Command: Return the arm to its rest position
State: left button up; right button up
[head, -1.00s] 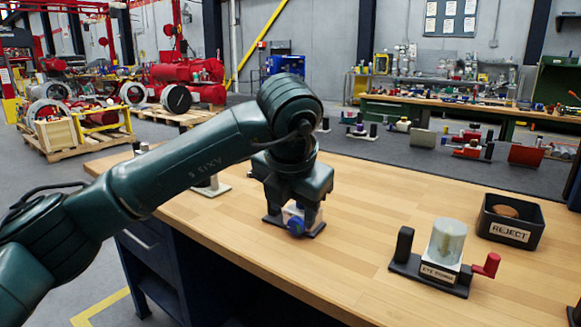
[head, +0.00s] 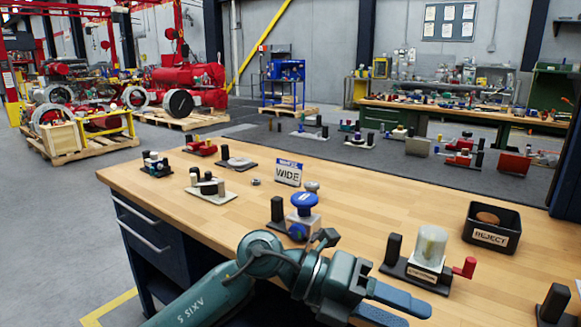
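My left arm comes in from the bottom left in the head view and lies low along the table's front edge. Its gripper (head: 408,311) points right, with its two fingers apart and nothing seen between them. It is in front of the valve actuator (head: 302,222), clear of it. That unit has a blue mushroom-shaped top, a pale body, a blue front knob and a black post on its left. My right gripper is not in view.
The wooden bench (head: 225,215) carries a dome unit (head: 430,250) with a red handle right of the actuator, and a black REJECT bin (head: 489,239). A WIDE sign (head: 288,173) stands behind the actuator.

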pick_arm(q)
notch_tip(320, 180, up, 4)
jog(key=a+r+n+t+h+p, duration=0.1)
jog(key=a+n+t+h+p, duration=0.1)
jog(key=n+h, duration=0.4)
jog(key=w+a+f+n+t+y+p, duration=0.25)
jog(key=a+n+t, duration=0.35)
jog(key=n+t, duration=0.45)
jog(key=w+a+f+n+t+y+p, duration=0.1)
jog(key=w+a+f+n+t+y, duration=0.4)
jog(key=n+t, duration=0.55)
jog(key=s+a+f+n+g+y+p, duration=0.2)
jog(key=s+a+f+n+g+y, duration=0.2)
jog(key=s+a+f+n, duration=0.3)
jog(key=s+a+f+n+g+y+p, duration=0.2)
jog(key=s+a+f+n+y, duration=0.3)
jog(key=f, duration=0.8)
jog(key=s+a+n+g, duration=0.1)
jog(key=s+a, duration=0.2)
jog(key=shift+s+f+n+g, duration=0.3)
jog(key=shift+s+n+g, duration=0.1)
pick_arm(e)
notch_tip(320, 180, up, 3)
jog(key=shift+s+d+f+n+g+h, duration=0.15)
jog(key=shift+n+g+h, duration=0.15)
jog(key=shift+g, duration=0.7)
